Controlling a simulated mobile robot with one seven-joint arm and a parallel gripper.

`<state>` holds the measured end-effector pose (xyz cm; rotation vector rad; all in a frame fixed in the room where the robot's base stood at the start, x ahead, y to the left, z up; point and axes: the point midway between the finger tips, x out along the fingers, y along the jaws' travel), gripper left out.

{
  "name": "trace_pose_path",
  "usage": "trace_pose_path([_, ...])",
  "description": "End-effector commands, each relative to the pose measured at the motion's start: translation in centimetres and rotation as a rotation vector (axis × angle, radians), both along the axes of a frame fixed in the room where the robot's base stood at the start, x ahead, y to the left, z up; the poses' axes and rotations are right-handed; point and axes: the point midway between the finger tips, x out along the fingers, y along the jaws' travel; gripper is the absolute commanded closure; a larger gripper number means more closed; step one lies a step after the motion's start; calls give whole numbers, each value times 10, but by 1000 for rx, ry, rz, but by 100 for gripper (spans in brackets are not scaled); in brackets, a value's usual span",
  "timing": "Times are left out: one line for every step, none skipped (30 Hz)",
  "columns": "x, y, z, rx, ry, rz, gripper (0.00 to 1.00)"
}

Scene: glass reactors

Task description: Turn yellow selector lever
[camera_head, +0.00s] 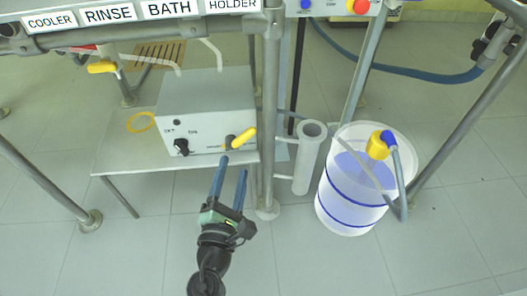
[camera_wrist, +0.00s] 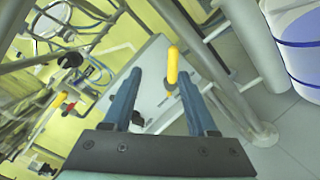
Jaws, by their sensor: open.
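The yellow selector lever (camera_head: 243,138) is on the front of a grey-white box (camera_head: 207,95), at its right side, tilted up to the right in the head view. In the wrist view the lever (camera_wrist: 172,65) shows ahead of my fingertips, nearer the right finger. My gripper (camera_head: 232,164) has its two blue fingers apart with nothing between them. It is just in front of and below the lever, and I see no clear contact. The fingers also show in the wrist view (camera_wrist: 160,82).
A black knob (camera_head: 181,147) is on the box's left front. The box stands on a low shelf (camera_head: 120,185) with a yellow ring (camera_head: 141,122). A metal post (camera_head: 268,120), a white roll (camera_head: 309,150) and a bucket of bluish liquid (camera_head: 345,205) stand at right. Another yellow handle (camera_head: 102,67) is upper left.

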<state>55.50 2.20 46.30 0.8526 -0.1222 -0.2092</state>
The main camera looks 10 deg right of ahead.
Motion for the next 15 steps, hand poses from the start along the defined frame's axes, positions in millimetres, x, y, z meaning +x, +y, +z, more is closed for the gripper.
trace_pose_path([-3,3,-22,-29,18,6,42])
trace_pose_path([-5,4,-28,-43,26,8,42])
trace_pose_path([-6,6,-33,-58,33,11,42])
trace_pose_path([-6,7,-35,-66,38,13,42])
trace_pose_path([-6,7,-37,-72,41,14,42])
trace_pose_path([-6,7,-37,-78,42,15,42])
trace_pose_path([-5,7,-37,-80,42,15,42])
trace_pose_path([-3,7,-37,-81,43,15,42])
trace_pose_path([0,6,-37,-81,43,15,42])
trace_pose_path([4,5,-36,-81,41,15,42])
trace_pose_path([8,5,-36,-80,41,15,42])
trace_pose_path([13,3,-36,-79,39,15,42])
trace_pose_path([18,2,-36,-80,40,15,42])
trace_pose_path([23,0,-36,-80,40,14,42])
trace_pose_path([30,-1,-36,-80,39,14,42])
